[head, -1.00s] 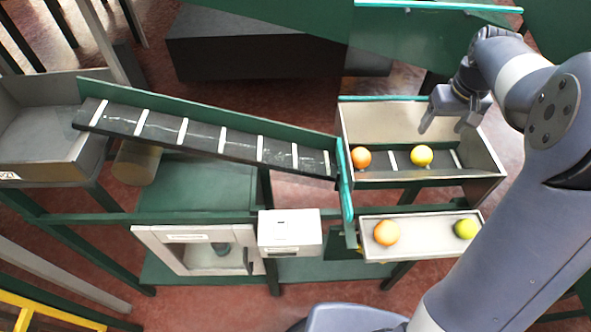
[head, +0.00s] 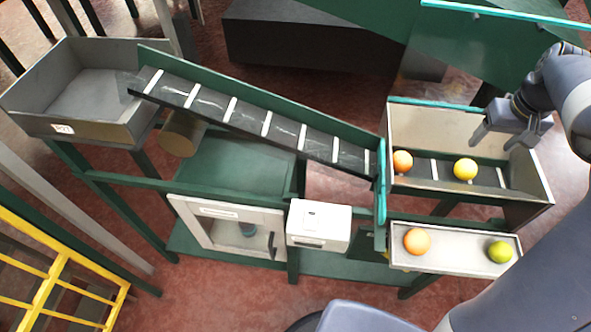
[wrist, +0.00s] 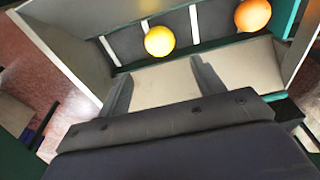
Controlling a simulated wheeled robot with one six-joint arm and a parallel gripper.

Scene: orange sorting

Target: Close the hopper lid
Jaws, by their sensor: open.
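The hopper (head: 547,190) is a grey open-topped box at the right of the head view. It holds an orange fruit (head: 403,162) and a yellow fruit (head: 465,169); both show in the wrist view, the orange one (wrist: 252,15) and the yellow one (wrist: 159,41). A green panel with a teal edge (head: 500,12) slants above and behind the hopper; I cannot tell whether it is the lid. My gripper (head: 493,143) is open and empty, over the hopper's back right part. In the wrist view my gripper (wrist: 160,72) points toward the hopper's pale inner wall.
A tray (head: 456,262) in front of the hopper holds an orange fruit and a green one. A slatted conveyor (head: 250,120) runs left to a grey bin (head: 75,125). A white box (head: 319,225) and a white-framed cabinet (head: 187,215) stand below. Yellow rails (head: 45,290) are at lower left.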

